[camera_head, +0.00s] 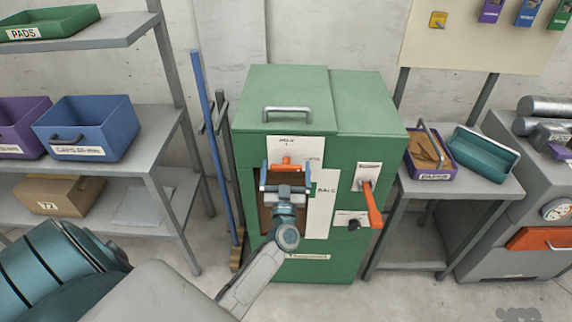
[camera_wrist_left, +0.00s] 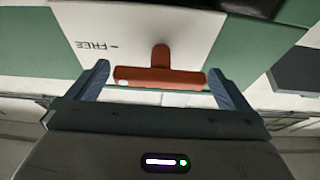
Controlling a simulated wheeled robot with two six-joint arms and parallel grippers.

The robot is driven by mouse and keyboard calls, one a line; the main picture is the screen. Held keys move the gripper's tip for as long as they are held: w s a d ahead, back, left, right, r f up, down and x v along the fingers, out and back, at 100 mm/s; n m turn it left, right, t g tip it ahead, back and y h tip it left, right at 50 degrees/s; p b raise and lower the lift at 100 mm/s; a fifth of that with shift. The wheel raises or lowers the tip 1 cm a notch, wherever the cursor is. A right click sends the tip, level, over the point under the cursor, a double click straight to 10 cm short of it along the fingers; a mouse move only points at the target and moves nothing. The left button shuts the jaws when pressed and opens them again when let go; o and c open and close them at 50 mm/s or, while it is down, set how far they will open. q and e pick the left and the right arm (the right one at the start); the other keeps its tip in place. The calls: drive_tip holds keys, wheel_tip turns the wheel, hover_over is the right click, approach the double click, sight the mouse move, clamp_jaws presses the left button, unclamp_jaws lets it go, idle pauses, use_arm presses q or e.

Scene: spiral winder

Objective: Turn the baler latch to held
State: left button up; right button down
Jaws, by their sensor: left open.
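The green baler (camera_head: 300,100) stands against the wall in the head view. Its orange T-shaped latch (camera_head: 288,162) sits on a white label plate (camera_head: 283,147) on the front face. In the left wrist view the latch's orange crossbar (camera_wrist_left: 160,78) lies sideways in the picture, its stem behind it. The word FREE shows on the plate to its left. My left gripper (camera_head: 286,178) is open at the latch, with one finger near each end of the crossbar; I cannot tell whether either touches. My right gripper is not in view.
An orange lever (camera_head: 371,205) and a black knob (camera_head: 353,225) are on the baler's front, right of the latch. A shelf with bins (camera_head: 95,125) is at left. A side table (camera_head: 480,185) with a purple tray and teal bin is at right.

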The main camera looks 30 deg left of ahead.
use_arm(q)
drive_tip(key=shift+w+a+r, duration=0.15)
drive_tip(key=shift+w+a, duration=0.05)
drive_tip(key=shift+w, duration=0.15)
drive_tip(key=shift+c, duration=0.4)
drive_tip(key=c, duration=0.8)
